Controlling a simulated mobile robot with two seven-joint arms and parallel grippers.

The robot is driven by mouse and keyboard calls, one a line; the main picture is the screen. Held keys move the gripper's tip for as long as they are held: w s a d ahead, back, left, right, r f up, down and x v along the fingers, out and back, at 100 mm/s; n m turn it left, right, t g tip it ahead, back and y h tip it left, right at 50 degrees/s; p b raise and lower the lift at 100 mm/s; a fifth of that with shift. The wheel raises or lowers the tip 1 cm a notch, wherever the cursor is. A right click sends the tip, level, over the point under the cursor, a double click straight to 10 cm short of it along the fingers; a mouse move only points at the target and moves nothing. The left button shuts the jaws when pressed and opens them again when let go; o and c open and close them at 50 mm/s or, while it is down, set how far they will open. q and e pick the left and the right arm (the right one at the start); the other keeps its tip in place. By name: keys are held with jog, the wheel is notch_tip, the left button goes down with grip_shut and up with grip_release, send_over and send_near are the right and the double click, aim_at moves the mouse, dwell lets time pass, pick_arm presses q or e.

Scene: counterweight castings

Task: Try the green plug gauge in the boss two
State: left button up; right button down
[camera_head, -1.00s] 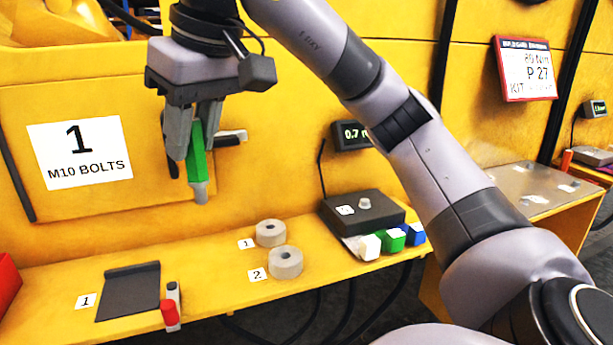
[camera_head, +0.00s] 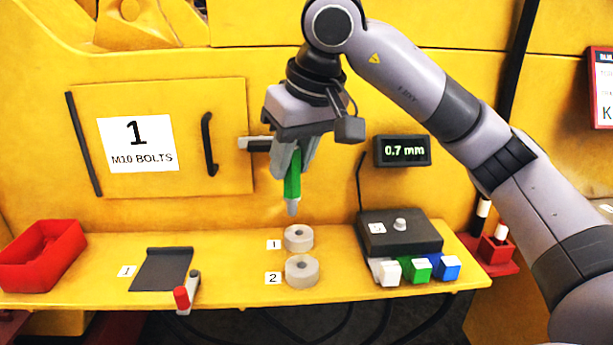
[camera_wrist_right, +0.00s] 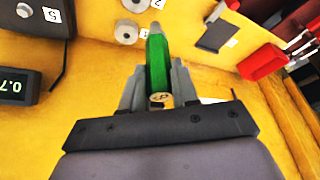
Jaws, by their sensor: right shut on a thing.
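My right gripper (camera_head: 291,165) is shut on the green plug gauge (camera_head: 292,182), which hangs with its grey tip down. The gauge also shows between the fingers in the right wrist view (camera_wrist_right: 157,62). Boss two (camera_head: 302,272) is a grey ring with a central hole on the yellow shelf, beside the label 2. Boss one (camera_head: 298,238) is a like ring just behind it, beside label 1. The gauge tip is above and behind boss one, apart from both bosses. My left gripper is not in view.
A dark box (camera_head: 400,234) with a knob stands right of the bosses, with white, green (camera_head: 417,269) and blue blocks in front. A display (camera_head: 403,151) reads 0.7 mm. A dark mat (camera_head: 162,270), red-capped item (camera_head: 182,298) and red bin (camera_head: 42,255) are left.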

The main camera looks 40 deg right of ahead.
jog(key=shift+m+h, duration=0.3)
jog(key=shift+m, duration=0.2)
jog(key=w+d+f+p, duration=0.1)
jog(key=f+p, duration=0.1)
jog(key=d+f+p, duration=0.1)
jog(key=f+p, duration=0.1)
jog(key=w+f+p, duration=0.1)
jog(key=f+p, duration=0.1)
jog(key=p, duration=0.1)
jog(key=shift+w+d+f, duration=0.3)
jog(key=shift+w+d, duration=0.05)
jog(key=shift+d, duration=0.05)
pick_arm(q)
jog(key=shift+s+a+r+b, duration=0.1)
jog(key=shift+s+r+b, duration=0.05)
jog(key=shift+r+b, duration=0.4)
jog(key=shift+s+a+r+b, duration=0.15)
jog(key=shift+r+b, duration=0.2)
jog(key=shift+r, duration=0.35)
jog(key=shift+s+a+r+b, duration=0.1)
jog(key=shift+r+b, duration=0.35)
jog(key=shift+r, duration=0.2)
pick_arm(e)
notch_tip(320, 180, down, 6)
jog(key=shift+d, duration=0.3)
jog(key=shift+f, duration=0.1)
